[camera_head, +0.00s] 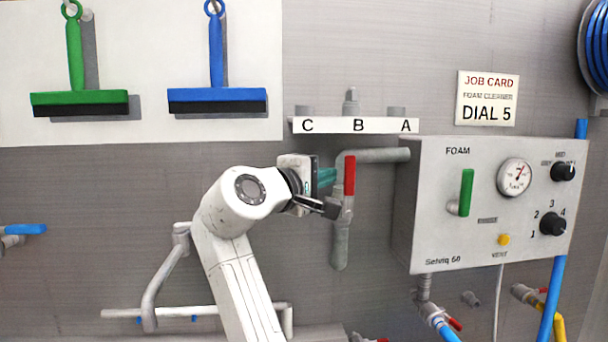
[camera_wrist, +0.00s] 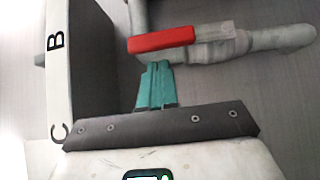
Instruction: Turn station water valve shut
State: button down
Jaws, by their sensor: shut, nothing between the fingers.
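A red lever handle (camera_head: 349,175) stands upright on a grey valve and pipe (camera_head: 341,240) to the left of the foam box. It lines up with the downward pipe run. In the wrist view the red handle (camera_wrist: 162,40) lies across the top middle, alongside the pale pipe (camera_wrist: 270,38). My gripper (camera_head: 332,177) has teal fingers, which are shut and empty at the left side of the handle. In the wrist view the fingertips (camera_wrist: 156,66) are right at the handle's edge; I cannot tell whether they touch it.
The foam box (camera_head: 430,240) stands right of the valve, with a green lever (camera_head: 466,192), gauge and knobs. A shelf labelled C, B, A (camera_head: 355,125) is just above my gripper. Two squeegees hang upper left. Other red and blue valve handles sit lower down.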

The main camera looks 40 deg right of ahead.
jog(key=shift+s+d, duration=0.35)
jog(key=shift+d, duration=0.2)
